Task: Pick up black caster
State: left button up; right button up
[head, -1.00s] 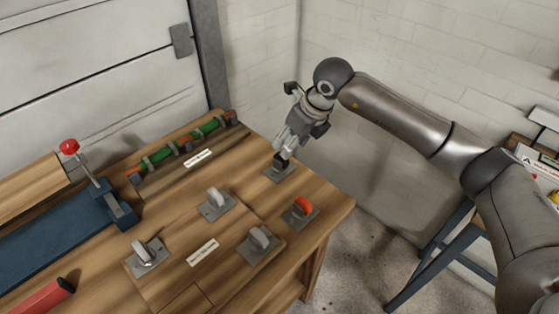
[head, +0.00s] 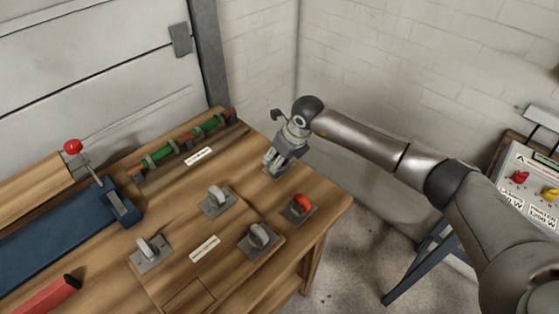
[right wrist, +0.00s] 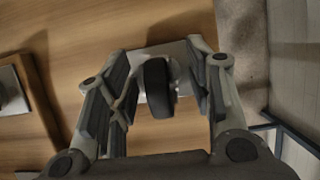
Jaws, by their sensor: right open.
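The black caster (right wrist: 157,88) shows in the right wrist view, its dark wheel standing on a light metal plate on the wooden table. My right gripper (right wrist: 160,95) is open, with one finger on each side of the wheel. I see gaps between the wheel and the fingers. In the head view my right gripper (head: 279,166) points down at the back right corner of the table and hides most of the black caster. My left gripper is not in view.
On the table (head: 330,205) stand an orange-red caster (head: 301,204) and grey casters (head: 216,199), (head: 149,248), (head: 259,238). A green tool (head: 184,147) lies at the back. A blue vise (head: 60,225) stands at the left. A wall is behind the corner.

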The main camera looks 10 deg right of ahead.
jog(key=shift+s, duration=0.1)
grip_shut()
jog(key=shift+r, duration=0.15)
